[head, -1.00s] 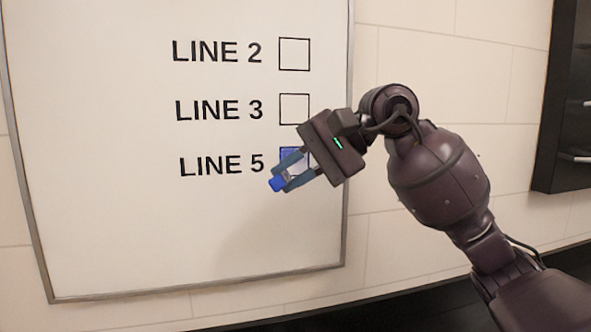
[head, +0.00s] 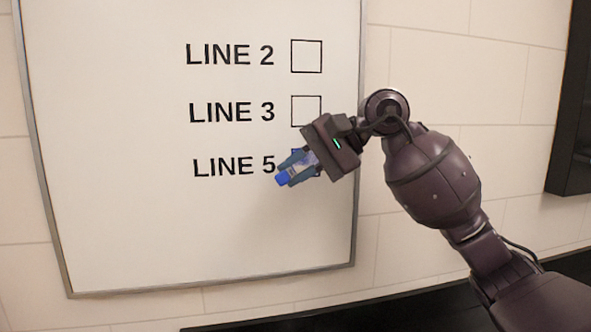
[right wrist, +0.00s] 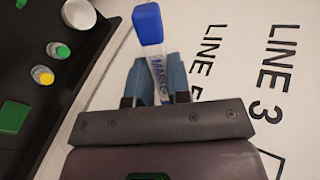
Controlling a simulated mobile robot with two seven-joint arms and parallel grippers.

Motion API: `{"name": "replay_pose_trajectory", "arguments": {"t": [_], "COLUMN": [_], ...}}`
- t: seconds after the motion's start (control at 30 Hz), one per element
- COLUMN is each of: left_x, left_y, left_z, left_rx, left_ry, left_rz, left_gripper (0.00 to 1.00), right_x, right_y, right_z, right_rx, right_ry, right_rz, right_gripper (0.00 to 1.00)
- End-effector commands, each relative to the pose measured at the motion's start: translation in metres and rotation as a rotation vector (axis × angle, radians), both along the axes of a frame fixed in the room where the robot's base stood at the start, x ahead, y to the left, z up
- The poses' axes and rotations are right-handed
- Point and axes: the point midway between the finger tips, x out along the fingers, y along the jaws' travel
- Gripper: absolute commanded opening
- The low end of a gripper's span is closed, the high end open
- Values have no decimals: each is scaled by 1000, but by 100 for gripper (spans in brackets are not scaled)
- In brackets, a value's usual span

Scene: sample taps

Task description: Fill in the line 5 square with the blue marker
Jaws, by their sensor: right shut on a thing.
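The whiteboard (head: 130,230) carries printed lines, each with a square to its right. In the right wrist view the marker (right wrist: 156,60) stands between the fingers, blue end outward. Whether it touches the board cannot be told. My left gripper is out of view.
The LINE 2 square (head: 306,56) and LINE 3 square (head: 306,110) look empty. In the right wrist view a dark counter (right wrist: 50,130) holds a white bowl (right wrist: 78,14), small bottles (right wrist: 42,75) and a green item (right wrist: 13,117). A dark rack stands at the right.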

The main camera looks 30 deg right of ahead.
Motion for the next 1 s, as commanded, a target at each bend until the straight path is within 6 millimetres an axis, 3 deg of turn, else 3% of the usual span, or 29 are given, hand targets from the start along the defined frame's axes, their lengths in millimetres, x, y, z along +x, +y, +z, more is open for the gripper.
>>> {"name": "replay_pose_trajectory", "arguments": {"t": [1.0], "left_x": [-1], "left_y": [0], "left_z": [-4], "left_rx": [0], "left_ry": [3], "left_rz": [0], "left_gripper": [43], "right_x": [12], "right_y": [-3], "right_z": [0], "right_rx": [0], "right_ry": [-1], "right_rz": [1], "right_gripper": [0]}}
